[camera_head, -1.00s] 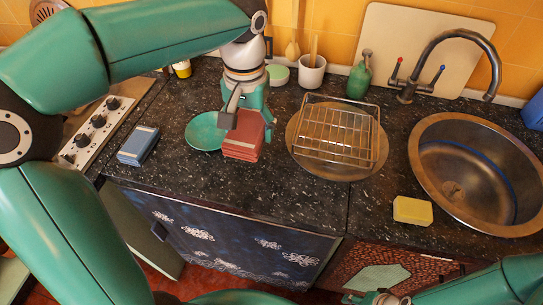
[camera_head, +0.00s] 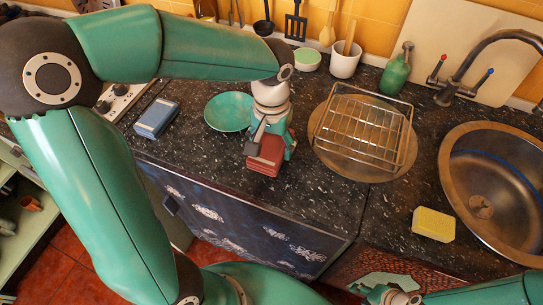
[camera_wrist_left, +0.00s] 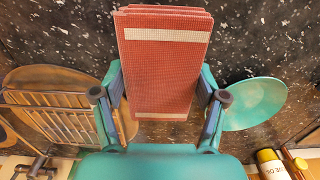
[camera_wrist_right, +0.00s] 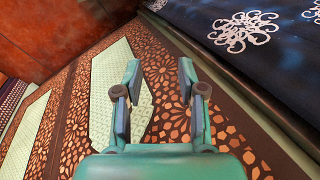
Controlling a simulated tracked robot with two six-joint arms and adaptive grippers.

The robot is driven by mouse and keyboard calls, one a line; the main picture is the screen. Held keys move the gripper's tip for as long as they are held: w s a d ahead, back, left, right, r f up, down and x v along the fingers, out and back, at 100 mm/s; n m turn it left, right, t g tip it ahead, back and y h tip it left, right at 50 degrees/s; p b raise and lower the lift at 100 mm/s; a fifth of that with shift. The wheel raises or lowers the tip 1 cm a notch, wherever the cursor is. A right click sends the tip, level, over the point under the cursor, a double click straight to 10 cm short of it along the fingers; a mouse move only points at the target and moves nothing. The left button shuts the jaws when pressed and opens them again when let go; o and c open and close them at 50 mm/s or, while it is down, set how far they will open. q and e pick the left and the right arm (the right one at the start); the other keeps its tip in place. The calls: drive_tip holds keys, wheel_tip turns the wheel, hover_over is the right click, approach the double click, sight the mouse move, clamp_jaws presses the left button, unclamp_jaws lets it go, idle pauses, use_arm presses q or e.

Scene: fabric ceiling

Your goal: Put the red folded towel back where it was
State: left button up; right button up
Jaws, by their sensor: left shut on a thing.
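The red folded towel (camera_head: 265,154) is held over the dark counter, in front and to the right of the green plate (camera_head: 229,112). My left gripper (camera_head: 270,141) is shut on it from both sides. The left wrist view shows the towel (camera_wrist_left: 165,65) as a thick stack with pale stripes, squeezed between the fingers (camera_wrist_left: 160,90). I cannot tell whether its underside touches the counter. My right gripper (camera_wrist_right: 160,75) is open and empty, low at the front of the cabinets, facing a patterned panel with a pale green cloth (camera_wrist_right: 112,95).
A blue folded towel (camera_head: 156,118) lies left of the plate. A wire rack (camera_head: 372,128) on a round board stands to the right. A yellow sponge (camera_head: 433,224) lies near the sink (camera_head: 490,160). The counter between the red towel and the sponge is clear.

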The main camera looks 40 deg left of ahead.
sight(271, 144)
use_arm(q)
drive_tip(key=shift+f, duration=2.6)
drive_tip(key=shift+f, duration=0.1)
drive_tip(key=o, duration=1)
wheel_tip(271, 144, up, 12)
drive_tip(key=shift+r, duration=0.15)
